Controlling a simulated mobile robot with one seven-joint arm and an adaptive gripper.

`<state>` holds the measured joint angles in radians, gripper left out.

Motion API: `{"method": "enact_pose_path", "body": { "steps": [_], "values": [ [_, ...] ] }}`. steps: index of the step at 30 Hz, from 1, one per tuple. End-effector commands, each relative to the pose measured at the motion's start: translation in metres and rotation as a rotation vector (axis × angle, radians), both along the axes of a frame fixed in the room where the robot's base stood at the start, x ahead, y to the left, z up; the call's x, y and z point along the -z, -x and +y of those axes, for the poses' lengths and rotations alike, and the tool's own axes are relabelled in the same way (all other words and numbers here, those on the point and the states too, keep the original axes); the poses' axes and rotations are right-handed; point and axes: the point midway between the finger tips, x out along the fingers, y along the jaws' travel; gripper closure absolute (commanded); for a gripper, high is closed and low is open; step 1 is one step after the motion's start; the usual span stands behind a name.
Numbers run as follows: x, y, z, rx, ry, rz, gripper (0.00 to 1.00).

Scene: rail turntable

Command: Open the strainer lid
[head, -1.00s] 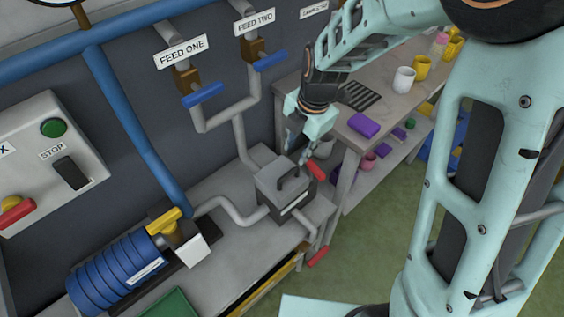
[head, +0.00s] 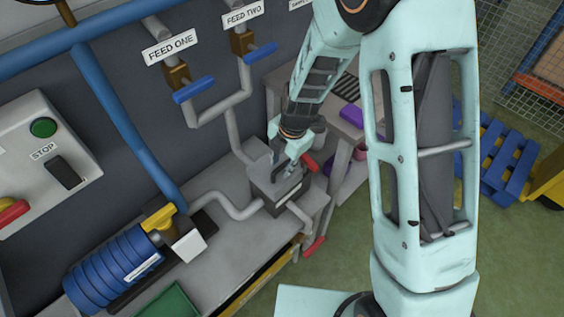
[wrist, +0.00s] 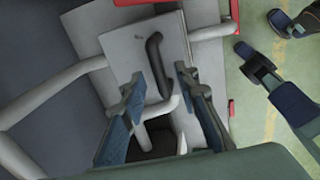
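The strainer (head: 289,196) is a grey box on the bench, with pipes joining it. Its pale grey lid (wrist: 112,48) carries a black bar handle (wrist: 154,50), seen in the wrist view. My gripper (wrist: 159,77) is open, with one blue finger on each side of the handle's lower part. Clear space shows between the fingers and the handle. In the head view my gripper (head: 291,164) is over the strainer and hides much of its top. A dark area shows below the handle in the wrist view; I cannot tell whether the lid is raised.
Blue valve handles (head: 194,91) hang on the wall under the feed labels. A blue ribbed cylinder (head: 112,271) and a yellow valve handle (head: 159,220) are left of the strainer. A red handle (head: 314,246) sticks out at the bench edge. A blue pallet (head: 497,158) lies at right.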

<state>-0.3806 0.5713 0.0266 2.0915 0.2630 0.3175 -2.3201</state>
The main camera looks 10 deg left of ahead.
Motion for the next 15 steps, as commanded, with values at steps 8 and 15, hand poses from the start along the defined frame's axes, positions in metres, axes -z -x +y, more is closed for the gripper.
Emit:
{"method": "enact_pose_path", "body": {
  "steps": [8, 15],
  "values": [
    [0.0008, -0.0007, 0.0002, 0.0, 0.0, -0.001, 0.71],
    [0.0007, -0.0006, 0.0001, -0.001, 0.0, -0.002, 0.97]
  ]
}}
